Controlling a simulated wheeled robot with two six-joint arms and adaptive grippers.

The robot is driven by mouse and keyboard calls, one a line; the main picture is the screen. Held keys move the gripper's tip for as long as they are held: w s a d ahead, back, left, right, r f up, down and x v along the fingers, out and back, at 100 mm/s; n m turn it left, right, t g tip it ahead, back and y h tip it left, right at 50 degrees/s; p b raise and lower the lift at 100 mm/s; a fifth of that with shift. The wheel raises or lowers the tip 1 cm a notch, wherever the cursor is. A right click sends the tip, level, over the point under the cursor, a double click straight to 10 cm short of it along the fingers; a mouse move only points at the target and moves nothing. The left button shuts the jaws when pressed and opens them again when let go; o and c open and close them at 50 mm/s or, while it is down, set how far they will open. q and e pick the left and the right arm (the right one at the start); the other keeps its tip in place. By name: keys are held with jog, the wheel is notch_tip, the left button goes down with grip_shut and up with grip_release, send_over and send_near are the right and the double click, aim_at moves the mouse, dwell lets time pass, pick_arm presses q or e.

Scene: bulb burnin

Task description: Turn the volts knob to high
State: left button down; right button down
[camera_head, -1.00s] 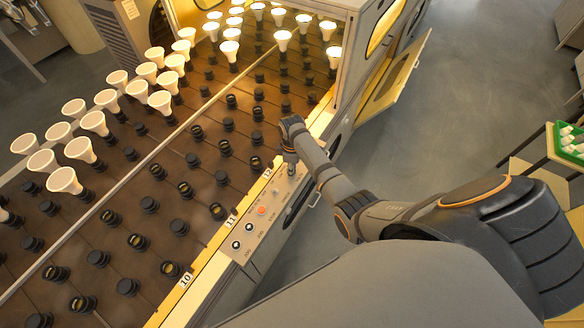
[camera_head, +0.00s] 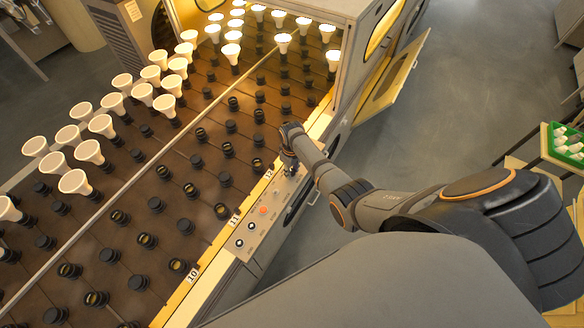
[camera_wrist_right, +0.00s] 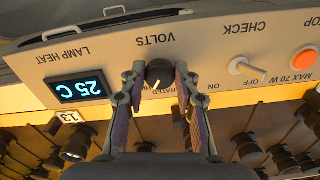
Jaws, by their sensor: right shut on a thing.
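In the right wrist view, the black volts knob (camera_wrist_right: 160,74) sits on the grey control panel (camera_wrist_right: 215,50) under the upside-down word VOLTS. A short white pointer line on it slants toward the lower left of the picture. My right gripper (camera_wrist_right: 158,82) is shut on the knob, one finger on each side. Lettering below the knob, reading like RATED, is partly hidden by the fingers. In the head view my right gripper (camera_head: 289,163) reaches down to the far end of the control panel (camera_head: 262,224), and the knob is too small and covered to make out. My left gripper is not in view.
The panel also carries a lamp heat display (camera_wrist_right: 80,88) reading 25 C, a check toggle (camera_wrist_right: 246,68) and an orange button (camera_wrist_right: 304,58). Rows of sockets and white bulbs (camera_head: 75,181) stand beside it. An open door (camera_head: 392,78) juts out beyond my right arm.

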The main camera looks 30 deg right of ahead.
jog(key=shift+m, duration=0.6)
jog(key=c, duration=1)
grip_release()
notch_tip(320, 180, up, 12)
jog(key=shift+r, duration=0.1)
